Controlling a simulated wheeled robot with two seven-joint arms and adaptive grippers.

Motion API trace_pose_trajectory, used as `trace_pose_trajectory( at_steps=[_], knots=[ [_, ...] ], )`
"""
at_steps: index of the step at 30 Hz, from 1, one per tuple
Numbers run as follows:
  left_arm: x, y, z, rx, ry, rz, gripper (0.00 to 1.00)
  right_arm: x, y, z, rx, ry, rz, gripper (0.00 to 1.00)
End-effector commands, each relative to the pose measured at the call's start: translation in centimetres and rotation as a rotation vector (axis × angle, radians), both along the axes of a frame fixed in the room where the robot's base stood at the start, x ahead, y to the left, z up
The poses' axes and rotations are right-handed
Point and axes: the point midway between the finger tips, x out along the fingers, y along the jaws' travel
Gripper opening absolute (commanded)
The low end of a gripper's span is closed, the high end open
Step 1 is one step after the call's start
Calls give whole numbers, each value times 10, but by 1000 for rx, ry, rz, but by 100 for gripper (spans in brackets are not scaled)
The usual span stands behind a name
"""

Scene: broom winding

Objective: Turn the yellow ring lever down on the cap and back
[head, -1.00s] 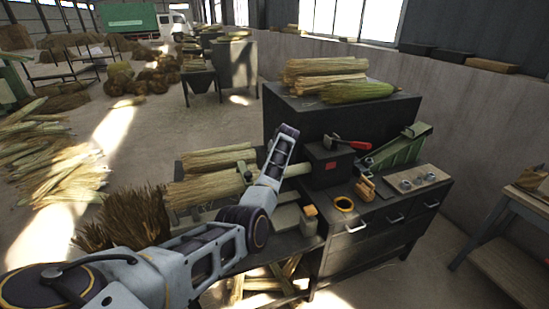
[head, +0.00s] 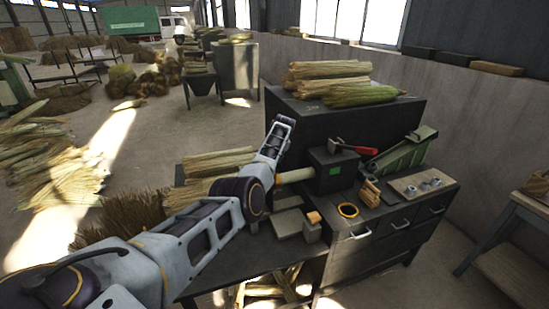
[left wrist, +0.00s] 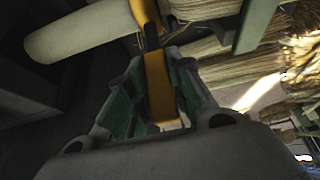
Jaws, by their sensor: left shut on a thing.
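The yellow lever (left wrist: 158,85) runs down between the two fingers of my left gripper (left wrist: 152,75) in the left wrist view, and the fingers are shut on it. Its upper end passes out of the top of that view, so I cannot make out the ring or the cap. In the head view my left arm reaches over the bench beside a dark box (head: 322,178) with a lit green square. The arm hides the lever and the gripper's fingers there. My right gripper is in neither view.
A pale round rod (head: 296,176) enters the box's left side; a pale rod (left wrist: 80,32) also shows in the wrist view. Straw bundles (head: 217,163) lie behind my arm.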

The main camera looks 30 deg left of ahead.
Motion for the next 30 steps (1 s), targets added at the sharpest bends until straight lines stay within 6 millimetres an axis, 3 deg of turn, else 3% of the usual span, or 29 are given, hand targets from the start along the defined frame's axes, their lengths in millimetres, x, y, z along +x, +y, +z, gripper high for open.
trace_pose_trajectory(
  at_steps=[11, 12, 16, 30],
  knots=[
    [0, 2, 1, -1, -1, 2, 0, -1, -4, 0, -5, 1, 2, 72],
    [0, 2, 1, -1, -1, 2, 25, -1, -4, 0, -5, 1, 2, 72],
    [0, 2, 1, -1, -1, 2, 42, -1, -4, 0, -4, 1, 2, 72],
    [0, 0, 2, -1, 0, 1, 43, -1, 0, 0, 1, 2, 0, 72]
  ],
)
